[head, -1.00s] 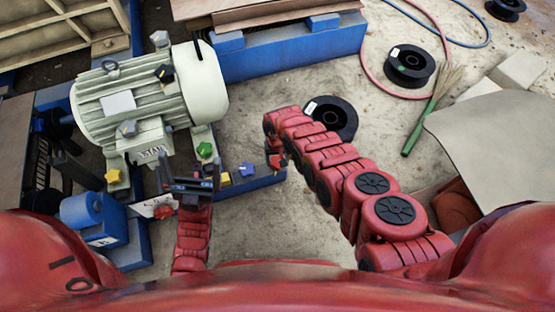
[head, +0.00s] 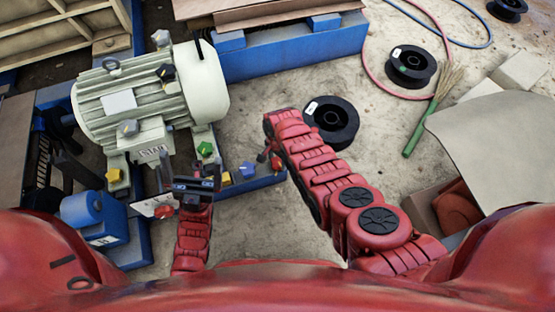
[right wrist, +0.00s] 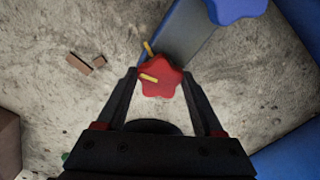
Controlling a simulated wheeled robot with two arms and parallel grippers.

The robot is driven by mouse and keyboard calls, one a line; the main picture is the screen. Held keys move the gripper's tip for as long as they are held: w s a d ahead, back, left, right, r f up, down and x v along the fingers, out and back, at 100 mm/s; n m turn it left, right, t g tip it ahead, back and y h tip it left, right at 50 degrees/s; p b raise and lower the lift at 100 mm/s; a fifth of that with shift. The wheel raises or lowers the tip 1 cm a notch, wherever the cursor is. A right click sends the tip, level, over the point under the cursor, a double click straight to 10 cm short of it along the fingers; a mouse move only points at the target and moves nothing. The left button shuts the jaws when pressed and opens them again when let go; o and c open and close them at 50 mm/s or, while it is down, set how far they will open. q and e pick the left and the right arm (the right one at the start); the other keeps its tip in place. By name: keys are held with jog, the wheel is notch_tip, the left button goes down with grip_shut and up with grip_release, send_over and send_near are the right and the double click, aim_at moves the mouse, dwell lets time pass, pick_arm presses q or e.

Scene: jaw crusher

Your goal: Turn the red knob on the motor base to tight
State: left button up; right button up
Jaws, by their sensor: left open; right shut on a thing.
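The red star-shaped knob (right wrist: 163,78) is between the fingertips of my right gripper (right wrist: 158,84), which is shut on it. A yellow pointer on the knob points left in the right wrist view. A separate yellow mark (right wrist: 149,48) lies just above it, apart from the pointer. In the head view the knob (head: 276,161) is at the right end of the blue motor base (head: 262,184), partly hidden by my right gripper (head: 268,152). My left gripper (head: 190,178) is open and empty in front of the motor base.
The motor (head: 150,95) stands behind the grippers. A blue knob (head: 247,170), yellow knob (head: 226,178) and green knob (head: 206,149) are close by. Another red knob (head: 163,212) is near my left gripper. A black spool (head: 332,121) lies on the ground beside my right arm.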

jog(key=m, duration=0.4)
jog(key=shift+m, duration=0.3)
jog(key=shift+w+m, duration=0.15)
jog(key=shift+m, duration=1.45)
jog(key=o, duration=1.4)
